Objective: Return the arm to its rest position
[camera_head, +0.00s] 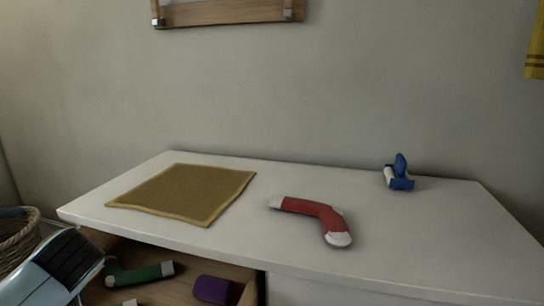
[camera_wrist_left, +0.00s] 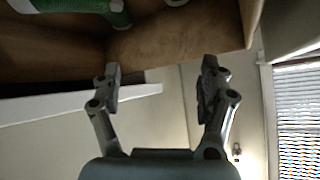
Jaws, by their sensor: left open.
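My left gripper (camera_wrist_left: 160,76) shows in the left wrist view with its two fingers spread wide and nothing between them. Beyond the fingertips are the wooden inside of an open drawer (camera_wrist_left: 180,38) and part of a green sock (camera_wrist_left: 75,5). In the head view, part of my left arm comes in at the lower left corner, beside the open drawer (camera_head: 190,290). The fingers cannot be made out there. My right gripper is not in view.
The white dresser top (camera_head: 400,245) holds a mustard cloth (camera_head: 185,192), a red and white sock (camera_head: 318,212) and a small blue and white bundle (camera_head: 400,178). The drawer holds a green sock (camera_head: 140,272) and a purple item (camera_head: 212,290). A wicker basket (camera_head: 18,245) stands far left.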

